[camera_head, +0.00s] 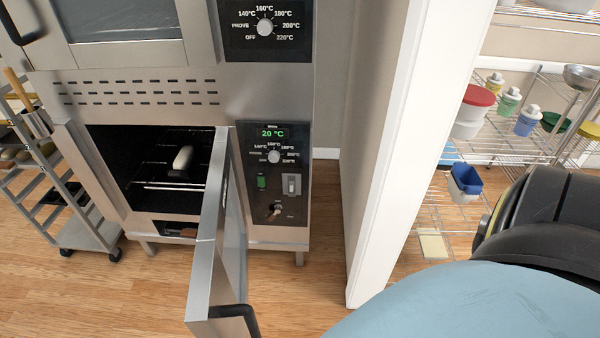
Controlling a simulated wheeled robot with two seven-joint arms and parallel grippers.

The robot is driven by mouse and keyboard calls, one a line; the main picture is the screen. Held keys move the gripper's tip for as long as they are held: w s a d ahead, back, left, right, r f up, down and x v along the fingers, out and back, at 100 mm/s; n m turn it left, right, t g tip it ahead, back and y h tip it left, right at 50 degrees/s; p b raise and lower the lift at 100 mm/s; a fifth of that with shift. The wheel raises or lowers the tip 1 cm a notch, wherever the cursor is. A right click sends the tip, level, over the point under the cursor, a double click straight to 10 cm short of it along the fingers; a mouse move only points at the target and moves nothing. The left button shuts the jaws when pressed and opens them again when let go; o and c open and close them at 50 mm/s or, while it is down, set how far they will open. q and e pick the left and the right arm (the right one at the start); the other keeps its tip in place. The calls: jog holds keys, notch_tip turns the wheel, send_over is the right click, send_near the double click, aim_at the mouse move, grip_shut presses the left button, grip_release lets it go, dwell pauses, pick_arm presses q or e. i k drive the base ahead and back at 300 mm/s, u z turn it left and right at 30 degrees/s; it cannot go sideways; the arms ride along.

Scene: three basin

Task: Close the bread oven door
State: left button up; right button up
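The lower bread oven's door (216,236) stands wide open, swung out toward me from its hinge on the right side of the opening. Its dark handle (236,314) is at the near free edge, low in the view. The oven cavity (133,160) is exposed, with wire racks and a pale loaf-like item (183,158) on a rack. The control panel (273,172) right of the door reads 20 °C. Neither gripper is in view. A blue and black part of my own body fills the lower right.
A white wall edge (385,160) stands right of the oven. A wheeled rack (80,232) is at the left. Wire shelves with tubs and bottles (527,120) are at the right. Wooden floor (300,292) is clear between the door and the wall.

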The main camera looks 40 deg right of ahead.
aim_at(218, 306)
jog(key=z, duration=1.6)
jog(key=i, duration=0.45)
jog(key=u, duration=0.85)
